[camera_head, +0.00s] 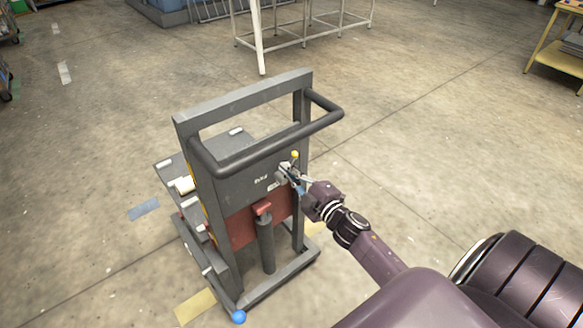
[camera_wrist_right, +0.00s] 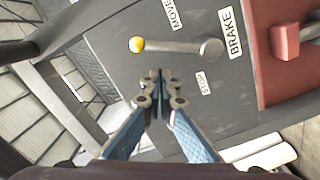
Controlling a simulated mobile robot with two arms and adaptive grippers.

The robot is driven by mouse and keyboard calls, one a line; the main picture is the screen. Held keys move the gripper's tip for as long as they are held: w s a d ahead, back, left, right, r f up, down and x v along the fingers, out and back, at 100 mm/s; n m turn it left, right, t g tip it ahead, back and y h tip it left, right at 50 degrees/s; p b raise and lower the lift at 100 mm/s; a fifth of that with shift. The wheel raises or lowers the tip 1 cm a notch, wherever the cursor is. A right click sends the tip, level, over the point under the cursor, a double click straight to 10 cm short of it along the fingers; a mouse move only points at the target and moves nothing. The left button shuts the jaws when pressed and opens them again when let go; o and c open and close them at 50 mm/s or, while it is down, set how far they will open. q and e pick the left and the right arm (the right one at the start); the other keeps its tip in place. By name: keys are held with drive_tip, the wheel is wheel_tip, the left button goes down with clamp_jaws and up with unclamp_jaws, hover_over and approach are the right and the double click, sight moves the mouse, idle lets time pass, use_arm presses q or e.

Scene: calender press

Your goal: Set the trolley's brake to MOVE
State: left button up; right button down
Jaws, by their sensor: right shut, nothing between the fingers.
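The trolley (camera_head: 247,168) stands upright with its grey back panel and handle facing me. Its brake lever (camera_wrist_right: 175,47) has a yellow knob (camera_head: 295,154) and a round grey pivot. The lever points up the panel, between the MOVE label (camera_wrist_right: 172,14) and the STOP label (camera_wrist_right: 203,84). A BRAKE label (camera_wrist_right: 229,32) sits by the pivot. My right gripper (camera_head: 294,177) is shut and empty at the panel. In the right wrist view its fingertips (camera_wrist_right: 160,76) are on the STOP side of the lever; whether they touch it I cannot tell. My left gripper is out of view.
The trolley's dark handle bar (camera_head: 270,144) juts out above the lever. A red plate with a red block (camera_head: 263,208) and a grey cylinder (camera_head: 266,245) lies below. Open floor surrounds the trolley; a white-legged table frame (camera_head: 260,45) stands behind.

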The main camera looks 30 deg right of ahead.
sight(291, 163)
drive_tip(key=shift+w+d+f, duration=0.15)
drive_tip(key=shift+d+f, duration=0.1)
drive_tip(key=shift+d, duration=0.2)
drive_tip(key=shift+w+d+f, duration=0.1)
drive_tip(key=shift+d+f, duration=0.1)
drive_tip(key=shift+d, duration=0.2)
drive_tip(key=shift+d+f+m+p, duration=0.25)
drive_tip(key=shift+d+m+p, duration=0.5)
drive_tip(key=shift+m, duration=0.65)
